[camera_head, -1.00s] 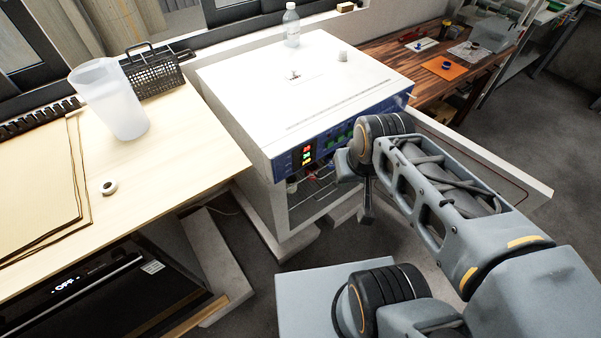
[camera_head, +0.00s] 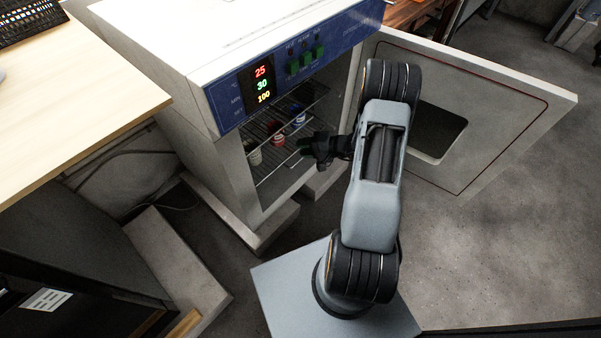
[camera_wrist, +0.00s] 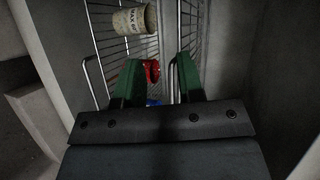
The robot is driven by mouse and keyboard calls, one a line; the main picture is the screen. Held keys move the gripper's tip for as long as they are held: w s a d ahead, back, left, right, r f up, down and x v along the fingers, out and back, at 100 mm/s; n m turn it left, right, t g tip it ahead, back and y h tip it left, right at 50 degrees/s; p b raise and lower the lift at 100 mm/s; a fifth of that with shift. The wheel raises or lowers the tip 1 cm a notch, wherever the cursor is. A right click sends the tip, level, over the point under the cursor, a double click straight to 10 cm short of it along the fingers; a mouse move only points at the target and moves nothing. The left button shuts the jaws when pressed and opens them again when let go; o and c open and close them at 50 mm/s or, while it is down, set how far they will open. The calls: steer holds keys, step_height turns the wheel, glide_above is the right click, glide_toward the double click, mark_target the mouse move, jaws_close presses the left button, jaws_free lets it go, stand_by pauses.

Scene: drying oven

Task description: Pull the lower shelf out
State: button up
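The oven (camera_head: 226,150) stands open, with wire shelving (camera_head: 290,158) inside it. In the wrist view, wire rods (camera_wrist: 103,35) run behind my fingers, and bent metal bars show at left (camera_wrist: 93,80) and right (camera_wrist: 172,78). I cannot tell for sure which of these wires belong to the lower shelf. My gripper (camera_head: 308,150) is at the oven opening, in front of the shelving. In the wrist view its two green fingers (camera_wrist: 160,78) are apart, with no bar clearly gripped between them. Contact with the shelf cannot be made out.
A pale printed cup (camera_wrist: 135,19), a red container (camera_wrist: 151,70) and a blue item (camera_wrist: 153,102) are among the shelving. The oven door (camera_head: 500,115) is swung open to the right. A wooden table (camera_head: 75,90) stands at left. Grey floor (camera_head: 490,250) is free at right.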

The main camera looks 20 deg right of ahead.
mark_target(300, 160)
steer(key=d+f+m+t+h+b, duration=0.3)
steer(key=d+f, duration=0.1)
steer(key=f, duration=0.6)
steer(key=d+f+m+t+h+b, duration=0.25)
steer(key=d+f, duration=0.25)
steer(key=f, duration=0.4)
steer(key=shift+n+y, duration=0.25)
steer(key=b+x, duration=0.4)
steer(key=x, duration=0.9)
steer(key=shift+s+a+f, duration=0.1)
steer(key=shift+s+a, duration=0.05)
steer(key=shift+a, duration=0.05)
jaws_close()
